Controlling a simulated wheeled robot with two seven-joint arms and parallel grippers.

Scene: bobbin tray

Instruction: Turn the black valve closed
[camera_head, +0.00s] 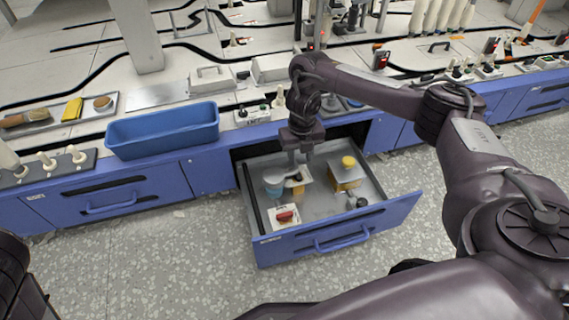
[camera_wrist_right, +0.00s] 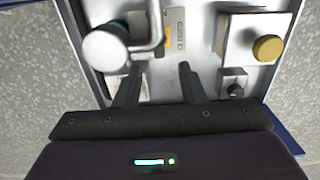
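A black valve (camera_head: 353,202) sits at the front right of the open drawer, as a small dark knob. In the right wrist view, what looks like the same black knob (camera_wrist_right: 235,89) sits on a small grey block, right of the fingers and below the yellow-knobbed box. My right gripper (camera_head: 299,172) points down into the drawer, behind and left of the valve. In the right wrist view its two fingers (camera_wrist_right: 159,72) are spread with a gap between them and nothing held. The fingers do not touch the valve. My left gripper is not in view.
The blue-fronted drawer (camera_head: 341,231) also holds a metal box with a yellow knob (camera_head: 348,162), a red switch (camera_head: 286,216) on a white box, and a round blue-and-white item (camera_head: 273,186) near the gripper. A blue bin (camera_head: 160,131) stands on the counter to the left.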

